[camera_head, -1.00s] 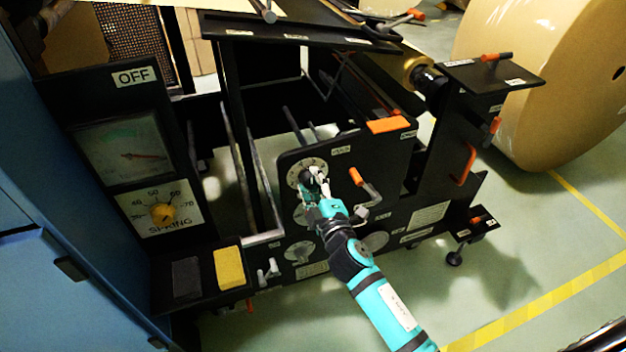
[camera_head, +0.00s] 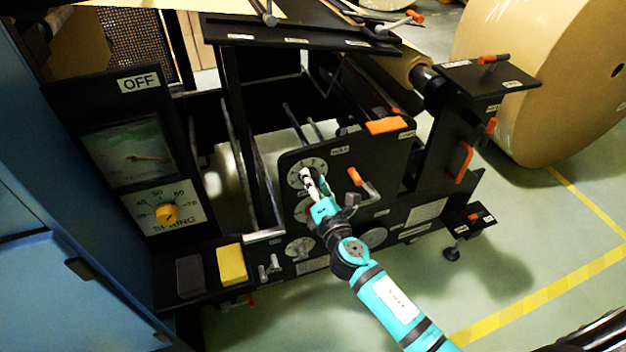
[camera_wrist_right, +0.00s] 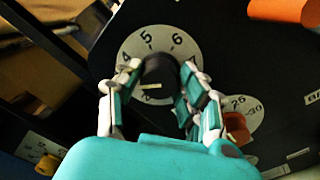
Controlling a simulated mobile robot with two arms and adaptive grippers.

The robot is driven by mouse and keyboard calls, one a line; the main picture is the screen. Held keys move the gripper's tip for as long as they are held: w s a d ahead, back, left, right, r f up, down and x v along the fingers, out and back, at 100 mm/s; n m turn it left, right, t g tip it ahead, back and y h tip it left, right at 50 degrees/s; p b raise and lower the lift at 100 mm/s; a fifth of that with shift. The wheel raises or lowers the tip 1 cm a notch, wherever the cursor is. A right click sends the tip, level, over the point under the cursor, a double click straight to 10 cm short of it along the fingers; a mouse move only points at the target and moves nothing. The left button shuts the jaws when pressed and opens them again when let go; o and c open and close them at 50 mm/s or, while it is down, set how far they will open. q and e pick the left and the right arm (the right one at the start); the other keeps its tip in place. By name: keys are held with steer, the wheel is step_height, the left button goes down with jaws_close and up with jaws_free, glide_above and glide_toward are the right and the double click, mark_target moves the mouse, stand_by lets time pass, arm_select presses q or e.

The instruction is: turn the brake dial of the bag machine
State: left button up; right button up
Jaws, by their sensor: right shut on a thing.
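The brake dial is a black knob (camera_wrist_right: 160,72) on a round white scale plate (camera_wrist_right: 133,52) with numbers such as 4, 5 and 6. In the head view the scale plate (camera_head: 297,175) sits on the upper left of the machine's black panel. My right gripper (camera_wrist_right: 158,88) has its two fingers on either side of the knob and is shut on it. In the head view my right gripper (camera_head: 309,180) covers most of the knob. A pale mark shows on the knob. My left gripper is not in view.
An orange-handled lever (camera_head: 355,177) stands just right of my right gripper. Another dial (camera_wrist_right: 240,112) lies lower right of the knob. A large paper roll (camera_head: 545,85) stands right.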

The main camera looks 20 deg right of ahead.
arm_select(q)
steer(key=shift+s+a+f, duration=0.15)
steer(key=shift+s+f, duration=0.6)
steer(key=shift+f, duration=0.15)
arm_select(e)
steer(key=shift+n, duration=1.3)
arm_select(q)
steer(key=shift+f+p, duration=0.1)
steer(key=shift+p, duration=0.2)
arm_select(e)
steer(key=o, duration=1.2)
steer(key=s, duration=1.2)
steer(key=shift+d, duration=0.15)
